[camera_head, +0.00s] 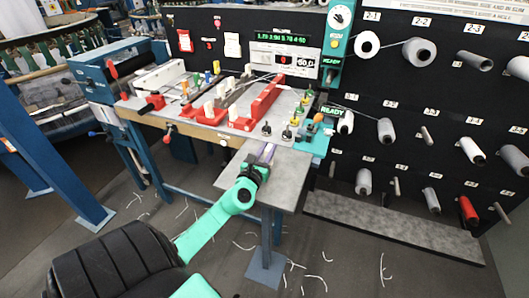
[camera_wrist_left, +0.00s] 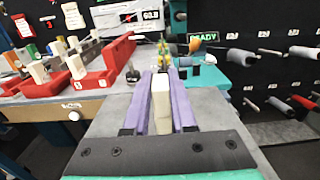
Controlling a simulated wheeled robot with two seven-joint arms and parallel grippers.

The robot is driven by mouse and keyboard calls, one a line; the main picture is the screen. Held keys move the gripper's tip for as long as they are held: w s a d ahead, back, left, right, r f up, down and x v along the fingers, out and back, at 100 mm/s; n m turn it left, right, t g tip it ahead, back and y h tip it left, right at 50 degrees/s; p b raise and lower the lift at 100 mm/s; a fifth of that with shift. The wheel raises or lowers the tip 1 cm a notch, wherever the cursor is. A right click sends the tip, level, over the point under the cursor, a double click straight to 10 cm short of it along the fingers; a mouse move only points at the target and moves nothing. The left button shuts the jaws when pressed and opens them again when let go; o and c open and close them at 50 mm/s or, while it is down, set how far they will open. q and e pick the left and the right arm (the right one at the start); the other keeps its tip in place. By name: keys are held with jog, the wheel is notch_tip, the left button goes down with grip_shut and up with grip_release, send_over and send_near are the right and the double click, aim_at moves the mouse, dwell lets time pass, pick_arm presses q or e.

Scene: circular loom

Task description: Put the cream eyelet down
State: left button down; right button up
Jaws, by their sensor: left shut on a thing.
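The cream eyelet (camera_wrist_left: 161,108) is a pale upright block between the two purple fingers of my left gripper (camera_wrist_left: 160,90) in the left wrist view. My left gripper is shut on it. In the head view my left gripper (camera_head: 266,153) is over the small grey side table (camera_head: 282,190), near the front right of the workbench. The fingers hide most of the eyelet there, and I cannot tell whether it touches the surface. My right gripper is not in view.
Red holders (camera_head: 240,123) with cream pieces stand on the bench (camera_wrist_left: 60,104) left of the gripper. Small dark pegs with coloured tops (camera_head: 291,124) and a teal unit (camera_head: 315,140) are just beyond. The grey side table's front part is clear. A black spool rack (camera_head: 400,160) stands right.

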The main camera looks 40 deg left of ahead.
pick_arm(q)
jog(key=shift+a+f, duration=0.65)
jog(key=shift+f, duration=0.05)
jog(key=c, duration=1)
grip_release()
jog(key=shift+a+f, duration=0.1)
jog(key=shift+c, duration=0.2)
jog(key=o, duration=0.3)
jog(key=shift+d, duration=0.2)
jog(key=shift+d+r, duration=0.25)
jog(key=shift+d, duration=0.1)
jog(key=shift+s+a+f, duration=0.1)
jog(key=shift+a, duration=0.05)
jog(key=shift+s+f, duration=0.1)
jog(key=shift+s, duration=0.25)
jog(key=b+v, duration=0.2)
jog(key=v, duration=0.8)
jog(key=shift+s+b, duration=0.1)
jog(key=shift+b, duration=0.25)
jog(key=shift+s+d, duration=0.3)
jog(key=shift+s, duration=0.1)
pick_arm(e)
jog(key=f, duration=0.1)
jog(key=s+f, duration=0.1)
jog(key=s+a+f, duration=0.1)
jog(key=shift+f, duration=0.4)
